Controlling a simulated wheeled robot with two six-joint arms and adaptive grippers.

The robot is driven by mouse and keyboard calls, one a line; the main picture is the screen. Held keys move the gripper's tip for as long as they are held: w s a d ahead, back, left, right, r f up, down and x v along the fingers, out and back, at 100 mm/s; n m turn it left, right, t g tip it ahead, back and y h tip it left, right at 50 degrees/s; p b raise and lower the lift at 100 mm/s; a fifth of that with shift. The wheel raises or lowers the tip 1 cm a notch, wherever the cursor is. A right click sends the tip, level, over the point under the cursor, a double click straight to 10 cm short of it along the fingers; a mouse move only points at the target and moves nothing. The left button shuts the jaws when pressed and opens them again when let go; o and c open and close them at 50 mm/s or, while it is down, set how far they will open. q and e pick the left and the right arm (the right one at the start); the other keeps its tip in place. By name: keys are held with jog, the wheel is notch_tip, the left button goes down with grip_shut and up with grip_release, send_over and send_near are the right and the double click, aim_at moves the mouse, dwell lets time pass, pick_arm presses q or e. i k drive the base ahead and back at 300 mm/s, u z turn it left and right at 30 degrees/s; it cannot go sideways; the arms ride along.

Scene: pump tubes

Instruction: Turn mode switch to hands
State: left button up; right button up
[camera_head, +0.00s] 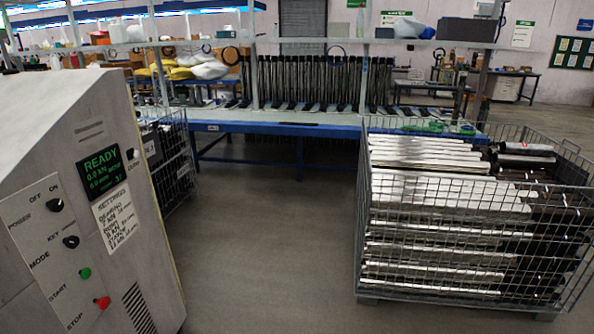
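Which way the knob points is too small to tell. The black power knob (56,204) is above it, under OFF and ON. A green start button (85,273) and a red stop button (102,302) are below it. Neither of my grippers is in view, and nothing touches the panel.
A screen (101,172) on the machine reads READY, above a settings label (115,216). A wire crate (365,235) of metal tubes stands at the right. A blue bench (300,130) crosses the back. The floor (265,250) between is clear.

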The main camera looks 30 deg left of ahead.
aim_at(72, 243)
jog(key=u, duration=0.05)
jog(key=i, duration=1.4)
jog(key=u, duration=0.75)
jog(key=i, duration=0.85)
jog(key=u, duration=1.6)
jog(key=i, duration=0.8)
jog(key=u, duration=0.6)
